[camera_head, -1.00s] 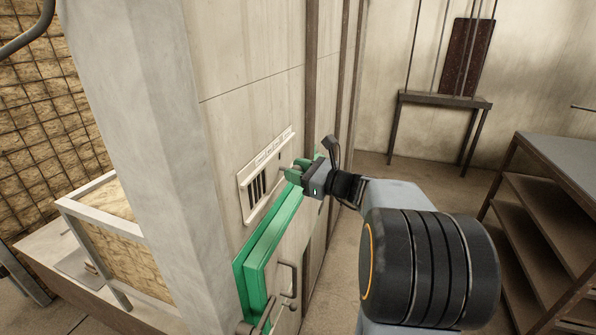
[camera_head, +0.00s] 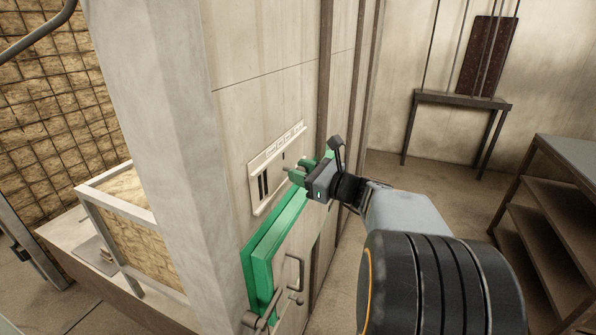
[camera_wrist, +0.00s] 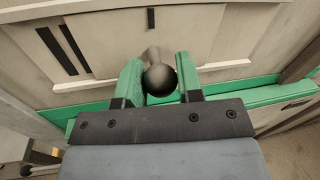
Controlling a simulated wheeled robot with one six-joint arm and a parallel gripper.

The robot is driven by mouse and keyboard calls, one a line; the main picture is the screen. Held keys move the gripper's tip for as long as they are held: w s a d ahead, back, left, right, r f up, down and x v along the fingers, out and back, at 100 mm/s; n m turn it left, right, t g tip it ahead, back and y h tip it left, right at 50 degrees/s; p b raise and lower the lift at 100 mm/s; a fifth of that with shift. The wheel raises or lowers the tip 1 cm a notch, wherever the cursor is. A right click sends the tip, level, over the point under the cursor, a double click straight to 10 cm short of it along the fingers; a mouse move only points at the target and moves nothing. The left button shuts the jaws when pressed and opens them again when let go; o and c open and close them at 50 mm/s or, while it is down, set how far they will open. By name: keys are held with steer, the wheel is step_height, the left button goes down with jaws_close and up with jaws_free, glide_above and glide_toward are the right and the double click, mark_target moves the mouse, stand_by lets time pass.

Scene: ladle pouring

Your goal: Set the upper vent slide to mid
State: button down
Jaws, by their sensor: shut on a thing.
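The upper vent (camera_head: 257,205) is a pale rectangular frame on the wall, above a green-framed door, with small labels along its top edge. Two dark slots show at its left; the pale slide plate (camera_wrist: 112,32) covers the part to their right. My gripper (camera_head: 296,173) is at the vent's right part, its green fingers shut on the slide's dark round knob (camera_wrist: 160,80). The knob sits between both fingers in the wrist view, its pale stem running back to the plate. A small dark mark (camera_wrist: 151,18) shows above the knob. The head view mostly hides the knob.
The green door frame (camera_head: 258,268) lies just below the vent, with metal handles (camera_head: 294,272) at its lower right. Dark vertical posts (camera_head: 325,75) stand right of the vent. A shelf unit (camera_head: 565,225) stands at the right, with open floor between.

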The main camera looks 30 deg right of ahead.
steer(key=c, duration=0.8)
jaws_free()
steer(key=b+v, duration=0.2)
steer(key=v, duration=1.1)
steer(key=shift+s+d, duration=0.2)
steer(key=shift+s, duration=0.15)
steer(key=s+a+f+n+g+h, duration=0.2)
steer(key=a+f+n+g, duration=0.1)
steer(key=f+n+g, duration=0.4)
steer(key=s+a+f+n+g+h, duration=0.25)
steer(key=f+n, duration=0.25)
steer(key=f, duration=0.4)
steer(key=a+n+h, duration=0.1)
steer(key=a+n, duration=0.3)
steer(key=n, duration=0.1)
steer(key=a+n+g+h, duration=0.1)
steer(key=a+n+h, duration=0.1)
steer(key=a+n, duration=0.2)
steer(key=a+f+n+g+h, duration=0.1)
steer(key=a+n, duration=0.3)
steer(key=n, duration=0.3)
steer(key=shift+a+g, duration=0.25)
steer(key=shift+a, duration=0.15)
